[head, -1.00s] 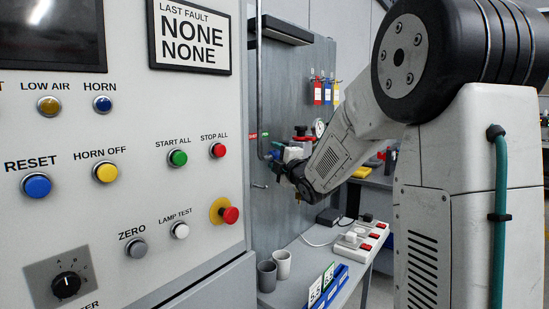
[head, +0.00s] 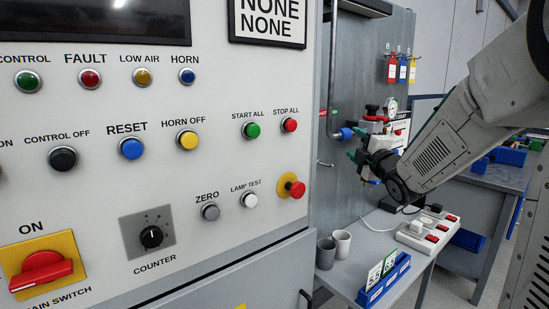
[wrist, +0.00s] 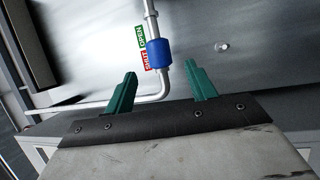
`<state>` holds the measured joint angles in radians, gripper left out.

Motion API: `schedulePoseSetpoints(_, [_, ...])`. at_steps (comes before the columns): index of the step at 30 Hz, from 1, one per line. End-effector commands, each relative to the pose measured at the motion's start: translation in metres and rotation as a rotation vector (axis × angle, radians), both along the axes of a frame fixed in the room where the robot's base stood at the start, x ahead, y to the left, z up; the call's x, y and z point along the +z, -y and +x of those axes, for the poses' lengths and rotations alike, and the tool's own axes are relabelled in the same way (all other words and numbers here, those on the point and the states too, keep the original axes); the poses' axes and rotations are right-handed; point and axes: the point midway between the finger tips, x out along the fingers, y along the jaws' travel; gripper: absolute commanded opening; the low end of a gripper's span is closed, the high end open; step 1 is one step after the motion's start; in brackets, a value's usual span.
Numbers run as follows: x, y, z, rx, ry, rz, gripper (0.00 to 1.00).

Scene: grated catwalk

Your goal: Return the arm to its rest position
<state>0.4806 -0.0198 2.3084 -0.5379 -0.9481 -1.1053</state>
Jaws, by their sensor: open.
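My gripper (head: 357,144) is at the end of my raised arm (head: 450,140), in front of the grey back panel on the right of the head view. In the wrist view its two green fingers (wrist: 161,73) stand wide apart with nothing between them. A pipe with a blue sleeve (wrist: 159,52) and green OPEN and red SHUT tags lies beyond the fingertips. I cannot tell how far the fingers are from it.
A control cabinet (head: 180,205) with buttons and a red-yellow main switch (head: 42,268) fills the left. Below the arm, a bench holds two cups (head: 341,244), a blue rack (head: 384,281) and a power strip (head: 428,232). Coloured tags (head: 402,69) hang on the back panel.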

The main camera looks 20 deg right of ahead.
Motion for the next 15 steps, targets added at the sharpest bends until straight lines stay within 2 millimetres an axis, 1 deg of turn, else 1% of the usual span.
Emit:
schedulePoseSetpoints(3, [-0.001,0.000,0.000,0.000,-0.004,0.022,0.56])
schedulePoseSetpoints(5, [-0.010,0.005,0.001,-0.015,-0.045,0.068,0.56])
schedulePoseSetpoints(8, [-0.041,0.019,-0.001,-0.089,-0.171,0.204,0.56])
schedulePoseSetpoints(9, [-0.059,0.027,-0.006,-0.136,-0.238,0.277,0.56])
schedulePoseSetpoints(11, [-0.082,0.035,-0.019,-0.221,-0.338,0.399,0.56])
schedulePoseSetpoints(12, [-0.096,0.037,-0.030,-0.280,-0.401,0.484,0.56])
schedulePoseSetpoints(14, [-0.113,0.034,-0.049,-0.368,-0.490,0.605,0.56])
schedulePoseSetpoints(15, [-0.123,0.029,-0.063,-0.426,-0.545,0.683,0.56])
